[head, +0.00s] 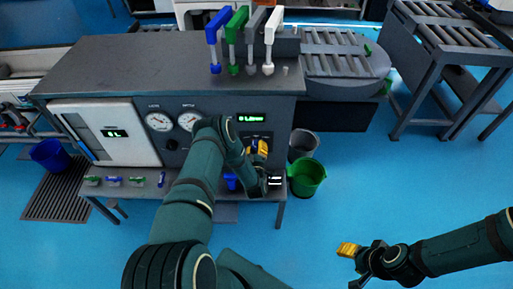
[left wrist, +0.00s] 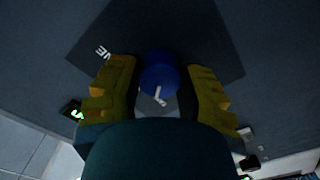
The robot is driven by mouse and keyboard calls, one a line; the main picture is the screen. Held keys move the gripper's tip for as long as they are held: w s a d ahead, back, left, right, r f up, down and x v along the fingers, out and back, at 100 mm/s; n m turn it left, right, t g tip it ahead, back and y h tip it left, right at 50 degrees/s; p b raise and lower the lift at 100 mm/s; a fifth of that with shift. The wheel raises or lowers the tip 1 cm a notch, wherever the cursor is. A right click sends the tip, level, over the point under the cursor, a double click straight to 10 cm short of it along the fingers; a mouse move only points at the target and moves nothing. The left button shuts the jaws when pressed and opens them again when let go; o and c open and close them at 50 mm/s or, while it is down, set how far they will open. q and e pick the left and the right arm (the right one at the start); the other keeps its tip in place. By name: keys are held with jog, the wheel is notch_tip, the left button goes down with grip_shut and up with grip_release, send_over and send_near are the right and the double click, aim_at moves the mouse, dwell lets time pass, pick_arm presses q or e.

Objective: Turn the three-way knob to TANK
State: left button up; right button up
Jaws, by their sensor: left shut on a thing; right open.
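The three-way knob (left wrist: 159,73) is round and blue with a white pointer mark, on a dark square plate. In the left wrist view it sits between the yellow fingers of my left gripper (left wrist: 160,88), which is shut on it. The pointer slants toward the lower part of that picture. Part of a white label, ending in "VE", shows at the plate's upper left; no TANK label is readable. In the head view my left gripper (head: 258,148) is at the panel's right side and my arm hides the knob. My right gripper (head: 352,256) is open and empty over the blue floor.
The grey panel holds two dials (head: 159,121) and a green display (head: 251,118). Several coloured levers (head: 233,40) stand on top. A white cabinet door (head: 105,133) is at left. A green bucket (head: 306,177) and a grey bin (head: 303,143) stand at right. Open floor lies in front.

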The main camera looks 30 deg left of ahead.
pick_arm(q)
jog(key=shift+n, duration=0.6)
jog(key=o, duration=1.2)
jog(key=shift+o, duration=0.2)
jog(key=shift+s+d, duration=0.1)
jog(key=v, duration=1.1)
jog(key=shift+s+d, duration=0.3)
jog(key=shift+w, duration=0.1)
